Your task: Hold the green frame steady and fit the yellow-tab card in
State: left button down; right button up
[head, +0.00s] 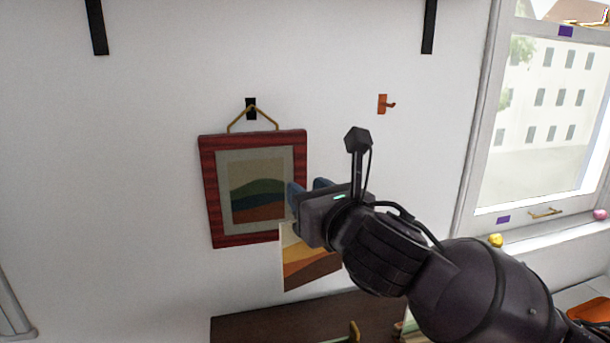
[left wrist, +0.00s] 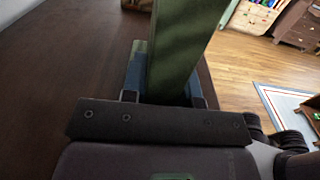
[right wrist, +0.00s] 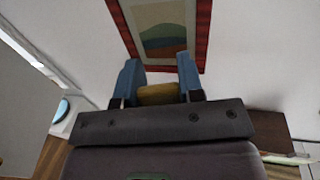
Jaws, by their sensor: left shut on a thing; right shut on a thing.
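My right gripper (head: 307,190) is shut on the yellow tab (right wrist: 158,94) of a card. The card (head: 308,268) hangs below the gripper in the head view, with orange, cream and brown bands; the gripper hides its upper part. My left gripper (left wrist: 166,75) is shut on a green bar, part of the green frame (left wrist: 175,45), above a dark brown surface. The rest of this frame is cut off in the left wrist view. My left arm does not show in the head view.
A red frame (head: 208,190) with a landscape picture hangs on the wall, just behind my right gripper. An orange hook (head: 382,104) is on the wall to its right. A dark brown ledge (head: 260,327) lies below. A window (head: 540,110) is at right.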

aim_at(319, 265)
jog(key=shift+s+d+f+m+t+h, duration=0.3)
jog(key=shift+f+m+h, duration=0.25)
jog(key=shift+f, duration=1.4)
jog(key=shift+s+d+f+m+t+h, duration=0.35)
jog(key=shift+f+h, duration=0.45)
jog(key=shift+f, duration=1.15)
jog(key=shift+s+d+f+m+t+h, duration=0.2)
jog(key=shift+f+m+h, duration=0.4)
jog(key=shift+f, duration=1.45)
notch_tip(319, 265, down, 15)
dwell(0.4)
jog(key=o, duration=1.7)
